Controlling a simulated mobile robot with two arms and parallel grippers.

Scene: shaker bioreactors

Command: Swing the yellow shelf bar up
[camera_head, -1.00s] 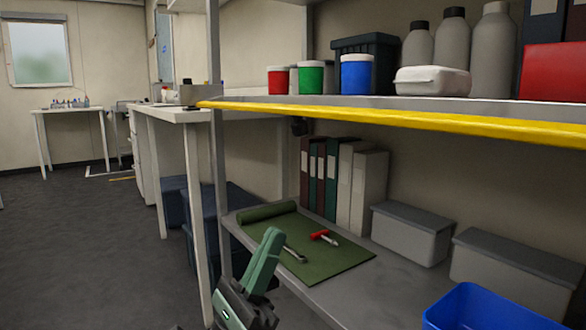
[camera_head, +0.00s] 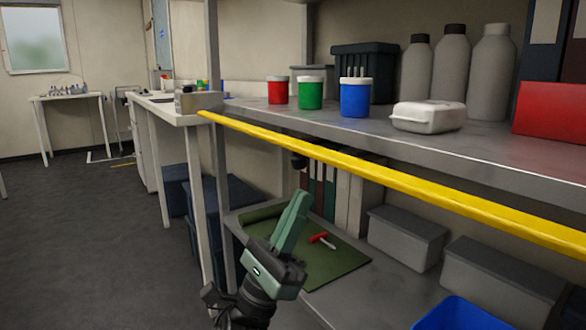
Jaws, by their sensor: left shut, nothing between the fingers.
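The yellow shelf bar (camera_head: 390,177) runs along the front of the upper grey shelf, from its left end near the shelf post to the right edge of the view. It lies low, about level with or just under the shelf's front edge. My left gripper (camera_head: 300,196) comes up from the bottom, below the bar's left half and in front of the lower shelf. Its green fingers are shut with nothing between them. Their tips point up and show a gap below the bar in the picture. My right gripper is not in view.
The upper shelf (camera_head: 480,155) bears a red cup (camera_head: 278,91), a green cup (camera_head: 310,94), a blue cup (camera_head: 355,98), a white box (camera_head: 428,116) and grey bottles. The lower shelf holds a green mat (camera_head: 335,268), binders and grey boxes. Open floor (camera_head: 90,240) is at left.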

